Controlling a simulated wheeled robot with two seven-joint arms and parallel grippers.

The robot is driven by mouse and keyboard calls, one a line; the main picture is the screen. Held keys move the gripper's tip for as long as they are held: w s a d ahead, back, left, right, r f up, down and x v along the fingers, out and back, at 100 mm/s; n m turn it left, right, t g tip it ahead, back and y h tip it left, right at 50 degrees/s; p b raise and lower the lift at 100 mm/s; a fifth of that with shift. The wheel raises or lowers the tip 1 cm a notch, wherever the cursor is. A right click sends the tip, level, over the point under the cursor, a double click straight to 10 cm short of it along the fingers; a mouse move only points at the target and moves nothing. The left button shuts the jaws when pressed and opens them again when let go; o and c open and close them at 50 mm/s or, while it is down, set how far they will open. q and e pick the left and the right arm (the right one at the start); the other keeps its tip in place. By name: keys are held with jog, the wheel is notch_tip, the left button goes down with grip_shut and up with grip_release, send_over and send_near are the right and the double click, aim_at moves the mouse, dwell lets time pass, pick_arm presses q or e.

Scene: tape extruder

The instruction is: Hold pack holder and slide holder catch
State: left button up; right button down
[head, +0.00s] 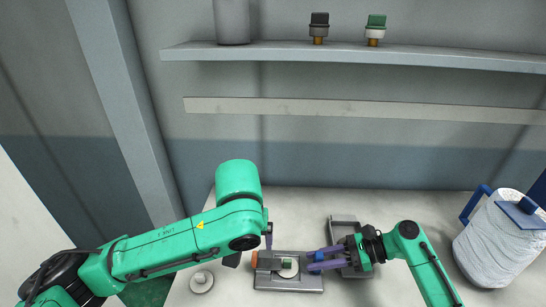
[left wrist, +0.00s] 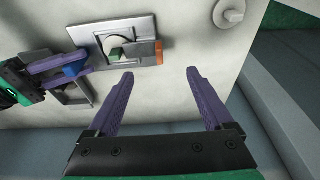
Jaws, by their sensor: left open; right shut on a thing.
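The pack holder (head: 300,284) is a grey metal plate with a pale round part and an orange end, lying on the table; it also shows in the left wrist view (left wrist: 143,27).
A second grey bracket (head: 343,224) lies behind my right gripper. A pale round disc (head: 201,282) lies at the left of the table. A shelf (head: 350,53) with a cylinder and two knobs runs along the wall.

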pick_arm(q)
jog(key=w+v, duration=0.1)
jog(key=v, duration=0.5)
jog(key=shift+w+r, duration=0.25)
jog(key=shift+r, duration=0.3)
pick_arm(e)
jog(key=c, duration=0.6)
grip_release()
jog(key=shift+d, duration=0.1)
